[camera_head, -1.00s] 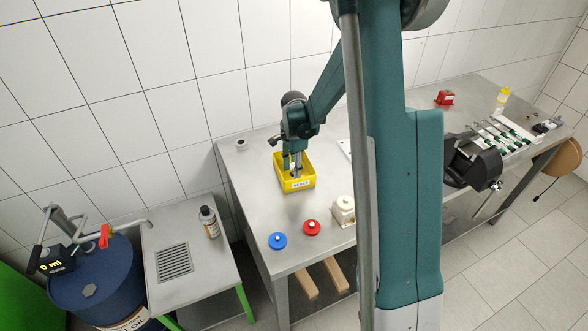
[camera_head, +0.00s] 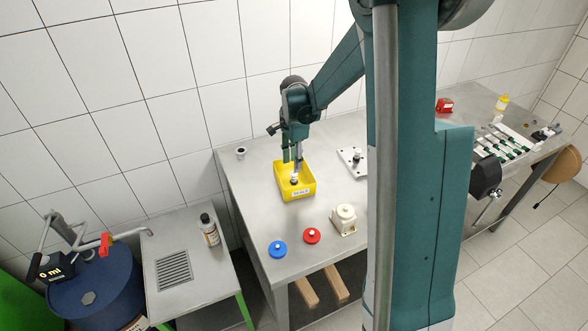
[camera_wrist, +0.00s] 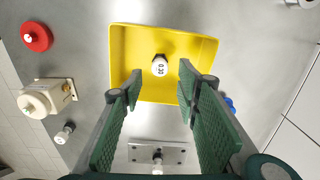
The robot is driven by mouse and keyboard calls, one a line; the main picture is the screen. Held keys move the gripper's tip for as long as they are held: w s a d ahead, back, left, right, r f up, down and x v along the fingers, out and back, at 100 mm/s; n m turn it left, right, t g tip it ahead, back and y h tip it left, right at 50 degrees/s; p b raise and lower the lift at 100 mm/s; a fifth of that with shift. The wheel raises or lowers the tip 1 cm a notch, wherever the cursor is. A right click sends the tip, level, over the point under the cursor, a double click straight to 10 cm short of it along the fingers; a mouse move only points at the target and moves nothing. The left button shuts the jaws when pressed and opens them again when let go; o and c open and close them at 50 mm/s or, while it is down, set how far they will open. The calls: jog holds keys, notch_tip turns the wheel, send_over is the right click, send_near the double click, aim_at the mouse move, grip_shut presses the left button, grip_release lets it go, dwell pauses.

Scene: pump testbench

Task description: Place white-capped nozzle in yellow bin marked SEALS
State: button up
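The yellow bin (camera_head: 282,188) stands on the steel bench, and its front label is too small to read surely. It also shows in the wrist view (camera_wrist: 205,47). A white-capped nozzle (camera_wrist: 160,66) with dark marks on its cap is inside the bin, cap facing the camera. In the head view its white cap (camera_head: 294,180) shows below my fingertips. My gripper (camera_head: 292,163) is over the bin, pointing down. In the wrist view my gripper (camera_wrist: 159,78) is open, with a clear gap between its green fingers and nothing held. The nozzle appears apart from both fingers.
A blue disc (camera_head: 278,249), a red disc (camera_head: 312,235) and a cream housing (camera_head: 343,219) stand in front of the bin. A plate (camera_head: 347,157) with another white-capped nozzle (camera_head: 358,154) lies to its right. Another small white-capped piece (camera_wrist: 64,133) shows near the housing.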

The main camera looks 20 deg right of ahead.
aim_at(294, 174)
jog(key=shift+r, duration=1.95)
jog(key=shift+r, duration=0.1)
jog(key=s+a+r+n+t, duration=0.2)
jog(key=s+a+r+n, duration=0.2)
jog(key=s+r, duration=0.35)
jog(key=s+a+r+n+t, duration=0.1)
jog(key=s+a+r+n, duration=0.4)
jog(key=s+r, duration=0.25)
jog(key=s+a+n+t, duration=0.2)
jog(key=s+n, duration=0.2)
jog(key=s, duration=0.4)
jog(key=s+a+n+t, duration=0.2)
jog(key=s+n, duration=0.3)
jog(key=s, duration=0.3)
jog(key=shift+s+a+r, duration=0.2)
jog(key=shift+s+a, duration=0.15)
jog(key=shift+a, duration=0.2)
